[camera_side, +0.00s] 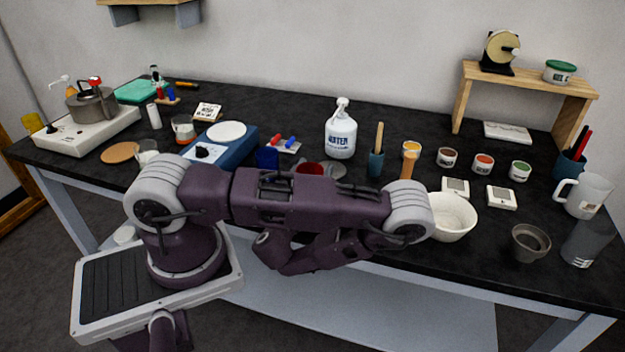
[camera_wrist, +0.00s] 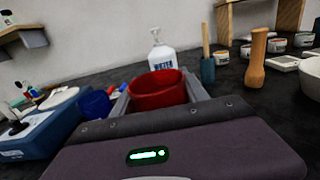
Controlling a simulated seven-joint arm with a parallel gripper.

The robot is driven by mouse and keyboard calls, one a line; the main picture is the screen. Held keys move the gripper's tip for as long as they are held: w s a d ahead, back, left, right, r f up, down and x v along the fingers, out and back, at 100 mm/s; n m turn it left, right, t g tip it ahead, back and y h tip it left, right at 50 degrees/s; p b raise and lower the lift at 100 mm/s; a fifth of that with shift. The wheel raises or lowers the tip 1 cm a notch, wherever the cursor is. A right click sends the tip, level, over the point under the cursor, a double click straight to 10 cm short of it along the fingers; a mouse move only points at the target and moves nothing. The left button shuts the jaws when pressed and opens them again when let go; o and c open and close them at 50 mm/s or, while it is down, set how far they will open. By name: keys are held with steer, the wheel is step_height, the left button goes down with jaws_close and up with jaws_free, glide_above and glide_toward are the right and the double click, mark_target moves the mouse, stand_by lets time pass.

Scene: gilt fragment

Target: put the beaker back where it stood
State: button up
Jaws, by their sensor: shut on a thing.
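My gripper (camera_wrist: 157,92) is shut on a red, open-topped beaker (camera_wrist: 158,86), with one grey finger on each side of it. In the side view the red beaker (camera_side: 313,168) shows only as a small red patch behind my arm. Its base is hidden in both views, so I cannot tell whether it touches the bench. A small glass beaker with orange contents (camera_side: 184,131) stands left of the blue stirrer, and a clear glass vessel (camera_side: 147,149) stands nearer the front, partly hidden by my arm.
A white water bottle (camera_side: 341,137) stands behind the held beaker. A grey disc (camera_side: 336,171) lies beside it. A blue cup (camera_side: 266,158) and the blue stirrer (camera_side: 238,147) are to the left. A teal pot with a stick (camera_side: 376,164) and a white bowl (camera_side: 455,218) are to the right.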

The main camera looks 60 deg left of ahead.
steer(key=shift+w+a+f, duration=0.2)
steer(key=shift+a+f, duration=0.6)
steer(key=shift+f, duration=0.15)
steer(key=shift+w+a+f, duration=0.15)
steer(key=shift+a+f, duration=0.65)
steer(key=shift+f, duration=0.15)
steer(key=shift+f, duration=0.15)
steer(key=o, duration=1.5)
steer(key=shift+o, duration=0.2)
